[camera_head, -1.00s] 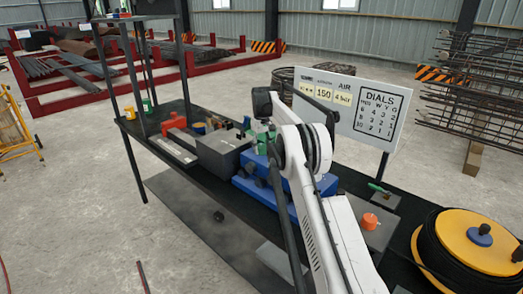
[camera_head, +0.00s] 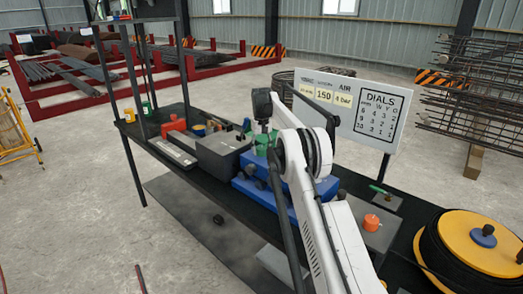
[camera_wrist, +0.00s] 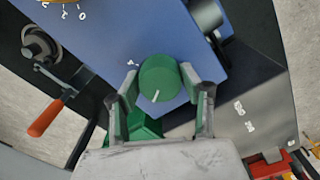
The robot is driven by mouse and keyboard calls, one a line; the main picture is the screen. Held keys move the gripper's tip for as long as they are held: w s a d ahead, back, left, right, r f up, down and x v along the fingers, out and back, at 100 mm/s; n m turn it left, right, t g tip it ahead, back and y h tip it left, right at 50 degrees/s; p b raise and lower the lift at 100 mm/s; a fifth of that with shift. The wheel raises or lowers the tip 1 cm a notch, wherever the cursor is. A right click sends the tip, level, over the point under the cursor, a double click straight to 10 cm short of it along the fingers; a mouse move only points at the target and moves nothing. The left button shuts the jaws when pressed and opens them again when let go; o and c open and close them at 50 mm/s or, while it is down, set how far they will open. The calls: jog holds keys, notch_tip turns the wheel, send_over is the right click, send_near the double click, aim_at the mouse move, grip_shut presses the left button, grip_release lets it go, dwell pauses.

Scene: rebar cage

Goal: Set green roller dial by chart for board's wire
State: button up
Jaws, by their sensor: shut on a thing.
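The green roller dial (camera_wrist: 160,76) shows in the wrist view as a round knob on a blue housing (camera_wrist: 110,42). A white pointer line on it points down and slightly left in the picture. My gripper (camera_wrist: 162,84) has one finger on each side of the dial and is shut on it. A small white mark lies at the dial's upper left. Part of a yellow dial with white digits (camera_wrist: 66,8) shows at the top left. In the head view the white board (camera_head: 350,109) carries wire and air values, with 150 and 4 bar readable. Its DIALS chart (camera_head: 383,114) has small digits, not all clear.
A crank with an orange handle (camera_wrist: 45,118) is left of the housing. In the head view a grey box (camera_head: 222,152) stands left of the blue machine (camera_head: 245,186). An orange knob (camera_head: 371,222) and a yellow cable reel (camera_head: 478,243) lie to the right on the bench.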

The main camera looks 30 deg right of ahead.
aim_at(261, 148)
jog(key=o, duration=1.1)
jog(key=shift+r, duration=3.8)
